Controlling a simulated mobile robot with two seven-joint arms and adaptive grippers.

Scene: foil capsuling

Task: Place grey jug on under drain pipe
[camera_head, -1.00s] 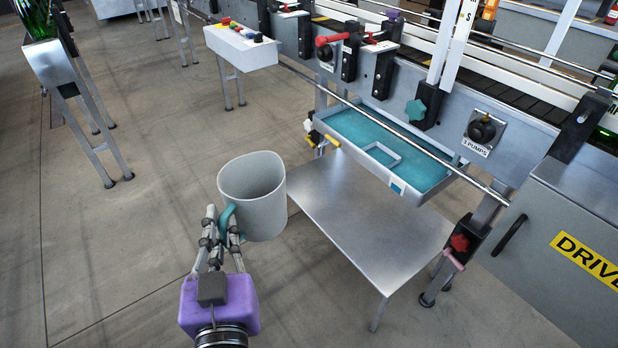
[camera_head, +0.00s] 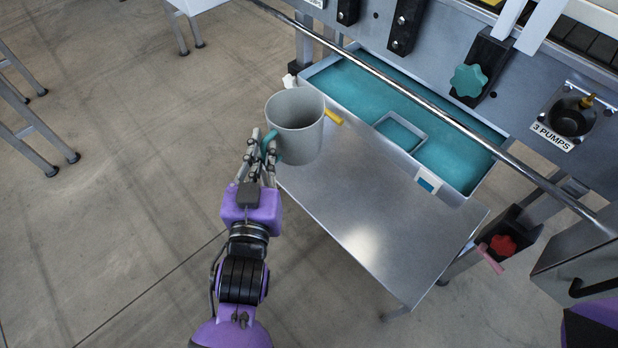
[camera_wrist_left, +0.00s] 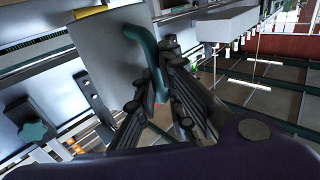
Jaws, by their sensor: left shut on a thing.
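The grey jug (camera_head: 296,132) is held upright by its teal handle (camera_head: 269,148) in my left gripper (camera_head: 262,153), which is shut on it. The jug is open at the top and looks empty. It appears over the left end of the metal table (camera_head: 370,220); its height above it is unclear. The yellow drain pipe (camera_head: 333,117) shows at the jug's right rim; its exact relation to the opening cannot be told. In the left wrist view the jug (camera_wrist_left: 115,60) and handle (camera_wrist_left: 148,62) fill the space before the fingers. My right gripper is out of view.
A teal-lined tray (camera_head: 347,88) sits above and behind the table. A metal rail (camera_head: 440,108) runs across the tray. A red knob (camera_head: 503,245) and pink handle (camera_head: 490,259) stand at the table's right. The table top is clear.

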